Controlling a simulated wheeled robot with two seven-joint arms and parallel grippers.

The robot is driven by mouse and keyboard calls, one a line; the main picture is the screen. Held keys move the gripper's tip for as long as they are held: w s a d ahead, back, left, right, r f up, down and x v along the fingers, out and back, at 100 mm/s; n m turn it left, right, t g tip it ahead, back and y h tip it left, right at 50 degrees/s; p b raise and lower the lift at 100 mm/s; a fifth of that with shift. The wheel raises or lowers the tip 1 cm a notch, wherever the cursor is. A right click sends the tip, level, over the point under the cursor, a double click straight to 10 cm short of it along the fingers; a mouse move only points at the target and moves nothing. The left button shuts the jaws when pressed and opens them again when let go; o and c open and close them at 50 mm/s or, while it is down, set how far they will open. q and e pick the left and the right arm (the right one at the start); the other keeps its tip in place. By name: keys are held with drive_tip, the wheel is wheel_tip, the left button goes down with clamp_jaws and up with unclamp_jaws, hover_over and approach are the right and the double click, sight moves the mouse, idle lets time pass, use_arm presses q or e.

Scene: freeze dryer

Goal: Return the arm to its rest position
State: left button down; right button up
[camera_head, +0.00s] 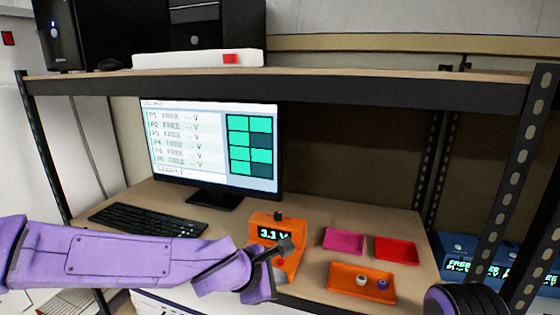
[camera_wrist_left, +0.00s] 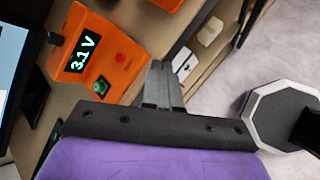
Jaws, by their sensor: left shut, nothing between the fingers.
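My left arm comes in from the left of the head view, purple, reaching across the front of the desk. My left gripper (camera_head: 286,245) is shut and empty, in front of the orange meter (camera_head: 264,220), whose display reads 3.1 V. The meter has a red button and a green-lit round part. A purple and black part at the lower right of the head view is mine; my right gripper is not seen.
A monitor (camera_head: 212,148) and a keyboard (camera_head: 148,220) stand on the desk. An orange tray (camera_head: 345,284) holds two small cylinders; a magenta tray (camera_head: 343,240) and a red tray (camera_head: 397,250) lie behind it. A shelf (camera_head: 300,92) runs above. Blue devices (camera_head: 480,250) stand at right.

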use_arm(q)
drive_tip(key=s+a+f+m+y+b, duration=0.1)
drive_tip(key=s+a+f+m+y, duration=0.15)
drive_tip(key=a+f, duration=0.5)
drive_tip(key=s+a+f+m+y+b, duration=0.1)
drive_tip(key=s+a+f+y+b, duration=0.3)
drive_tip(key=f, duration=0.7)
drive_tip(key=s+a+f+m+y+p, duration=0.1)
drive_tip(key=s+a+f+m+y, duration=0.1)
drive_tip(key=a+f, duration=0.65)
drive_tip(key=s+a+f+m+g+b, duration=0.1)
drive_tip(key=s+a+f+m+b, duration=0.1)
drive_tip(key=s+a+f, duration=0.3)
drive_tip(key=s+a+f+m+g+y+b, duration=0.1)
drive_tip(key=s+a+f+m, duration=0.3)
drive_tip(key=s+f, duration=0.8)
drive_tip(key=s+g+b, duration=0.1)
drive_tip(key=s, duration=0.4)
drive_tip(key=shift+s+a+f+g+b, duration=0.3)
drive_tip(key=shift+s+a+f, duration=0.05)
drive_tip(key=shift+f, duration=0.05)
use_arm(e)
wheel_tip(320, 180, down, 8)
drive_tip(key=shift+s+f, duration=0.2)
